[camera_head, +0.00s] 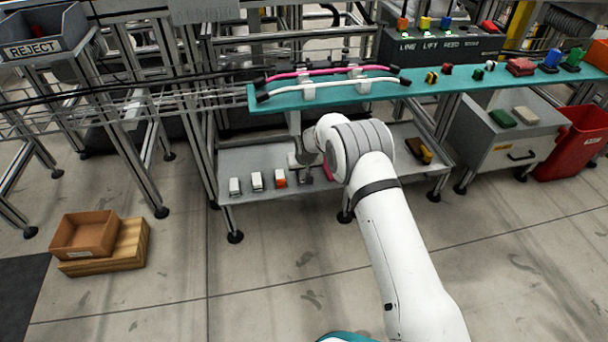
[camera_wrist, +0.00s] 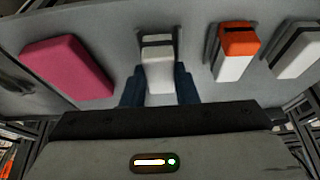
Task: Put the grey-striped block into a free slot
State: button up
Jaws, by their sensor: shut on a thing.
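My gripper (camera_wrist: 158,90) is shut on a white block (camera_wrist: 158,72) with a grey and dark band near its far end, the grey-striped block. Its dark blue fingers lie on both sides of the block. In the head view my gripper (camera_head: 304,166) is low over the grey lower shelf (camera_head: 340,183), partly hidden by my arm. A white block with an orange end (camera_wrist: 236,50) stands beside it in the wrist view, and beyond that a white block with a dark stripe (camera_wrist: 297,50). I cannot tell whether the held block touches the shelf.
A pink block (camera_wrist: 68,66) lies on the other side of my gripper. Above the lower shelf is a teal shelf (camera_head: 430,84) with pink and white hoses. Brown and yellow pieces (camera_head: 419,150) lie at the lower shelf's right.

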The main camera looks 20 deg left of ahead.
jog(key=shift+f, duration=0.4)
jog(key=shift+f, duration=0.15)
jog(key=o, duration=1)
